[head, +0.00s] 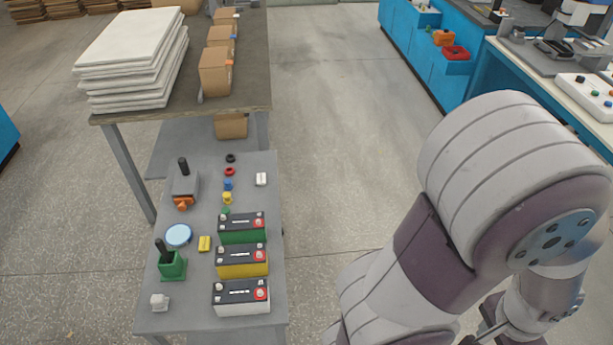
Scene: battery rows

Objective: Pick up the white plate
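A stack of several flat white plates (135,50) lies on the dark-topped table at the upper left, slightly uneven at the edges. A round disc (178,235) with a pale blue top and light rim lies on the grey cart. My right arm fills the right side of the view. Dark parts that look like my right gripper (490,330) show at the bottom right edge, partly cut off and far from both plates and disc. Its opening cannot be made out. My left gripper is not in view.
Brown boxes (215,72) stand beside the stack on the table (248,95). The grey cart (200,322) holds green, yellow and white batteries, small coloured parts and tool holders. Blue cabinets (408,45) stand at the right. Open floor lies between.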

